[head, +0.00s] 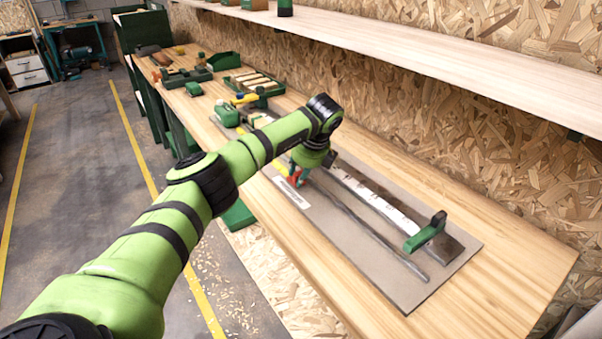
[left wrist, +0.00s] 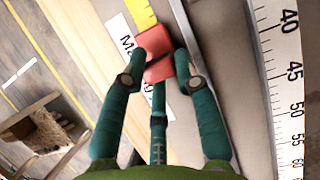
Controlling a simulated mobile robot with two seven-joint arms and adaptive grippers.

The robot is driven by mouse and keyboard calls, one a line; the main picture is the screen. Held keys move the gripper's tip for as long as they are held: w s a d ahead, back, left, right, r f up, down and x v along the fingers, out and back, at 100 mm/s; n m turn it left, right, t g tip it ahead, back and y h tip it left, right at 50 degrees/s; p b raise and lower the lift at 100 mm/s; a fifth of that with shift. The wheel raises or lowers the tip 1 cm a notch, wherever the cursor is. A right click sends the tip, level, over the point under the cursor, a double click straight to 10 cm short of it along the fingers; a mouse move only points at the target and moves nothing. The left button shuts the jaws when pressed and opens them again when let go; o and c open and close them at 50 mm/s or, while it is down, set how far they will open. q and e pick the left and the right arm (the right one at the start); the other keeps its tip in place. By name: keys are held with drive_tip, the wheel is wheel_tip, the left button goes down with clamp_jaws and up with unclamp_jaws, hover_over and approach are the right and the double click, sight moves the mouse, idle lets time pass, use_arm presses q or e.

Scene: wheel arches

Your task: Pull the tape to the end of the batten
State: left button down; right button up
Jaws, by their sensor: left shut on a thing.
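In the head view my left gripper (head: 297,180) is low over the grey mat, partly hidden by my own arm. A long dark batten (head: 456,247) lies along the mat, with a white strip along it. In the left wrist view a white scale with black numbers (left wrist: 280,70) lies to the right of the gripper. The right gripper is not in view.
A green clamp (head: 427,232) stands on the batten near its near end. A thin dark bar (head: 375,235) lies parallel to it. A white label (head: 291,192) lies beside the gripper. Green trays and tools (head: 255,82) fill the bench's far end. Bare wood (head: 500,225) is at right.

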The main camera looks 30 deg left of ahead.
use_arm(q)
drive_tip(key=shift+a, duration=0.1)
drive_tip(key=c, duration=0.9)
unclamp_jaws()
drive_tip(key=shift+r, duration=0.25)
drive_tip(key=v, duration=1.1)
drive_tip(key=shift+r, duration=0.25)
drive_tip(key=shift+f, duration=0.1)
